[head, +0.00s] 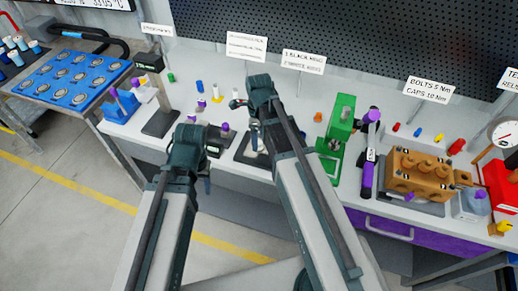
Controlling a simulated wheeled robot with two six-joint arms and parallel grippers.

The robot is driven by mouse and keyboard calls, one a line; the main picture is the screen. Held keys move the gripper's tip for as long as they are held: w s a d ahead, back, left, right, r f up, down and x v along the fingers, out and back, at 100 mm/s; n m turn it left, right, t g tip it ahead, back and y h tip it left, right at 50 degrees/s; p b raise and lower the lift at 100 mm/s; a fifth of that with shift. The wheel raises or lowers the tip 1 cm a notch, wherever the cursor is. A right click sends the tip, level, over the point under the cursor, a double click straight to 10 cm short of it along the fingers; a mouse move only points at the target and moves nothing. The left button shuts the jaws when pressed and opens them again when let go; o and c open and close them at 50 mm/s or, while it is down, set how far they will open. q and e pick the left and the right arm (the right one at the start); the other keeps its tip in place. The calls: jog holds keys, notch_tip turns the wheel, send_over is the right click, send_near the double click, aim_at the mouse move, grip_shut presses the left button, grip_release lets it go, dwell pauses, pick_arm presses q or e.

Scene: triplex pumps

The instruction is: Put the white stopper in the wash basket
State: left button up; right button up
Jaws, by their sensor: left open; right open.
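My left gripper (206,183) is mostly hidden behind its dark wrist, in front of the bench's front edge. It is open and I see nothing held in it. My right gripper (239,102) is above the bench, partly hidden by its wrist. It is open and appears empty. Small pale pieces stand at the back of the bench: a white one with a blue top (200,88) and a white one with a yellow base (217,93). I cannot tell whether either is the white stopper. I cannot make out a wash basket.
A green press (341,125) stands right of my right arm. An orange-brown pump block (418,172) and a dial gauge (503,134) are farther right. A blue tray of round parts (62,82) is on a cart at left. A black pegboard (350,40) backs the bench.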

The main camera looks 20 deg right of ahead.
notch_tip(320, 180, down, 4)
jog(key=b, duration=0.2)
jog(key=shift+w+r+b, duration=0.1)
jog(key=shift+r+b, duration=0.05)
jog(key=shift+b, duration=0.25)
jog(key=shift+r, duration=0.1)
grip_shut()
